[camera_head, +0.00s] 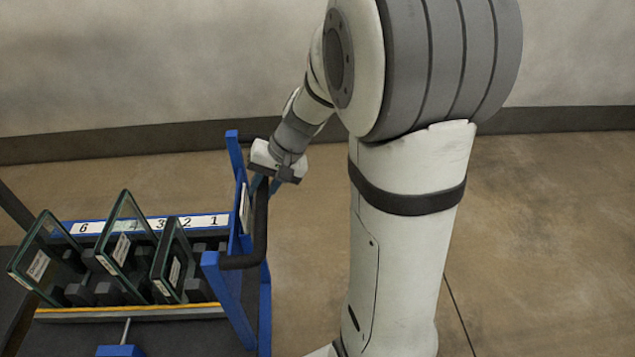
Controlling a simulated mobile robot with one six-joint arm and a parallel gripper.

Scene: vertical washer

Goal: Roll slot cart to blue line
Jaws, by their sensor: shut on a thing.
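The slot cart (235,300) has a blue frame and stands at the lower left, upright on the floor. A dark push handle (261,225) runs between its blue uprights on the right end. My gripper (273,178) is at the far end of this handle and is shut on it. The fingertips are small and partly hidden in this view. Several glass panes with white labels stand tilted in the cart's slots, among them a large one (128,238). A white number strip (160,224) runs along the cart's far side. No blue line on the floor shows.
A pale wall (150,65) with a dark base strip (150,142) closes off the back. The brown concrete floor (545,240) is clear to the right of my arm. A dark surface edge shows at the far left, left of the cart.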

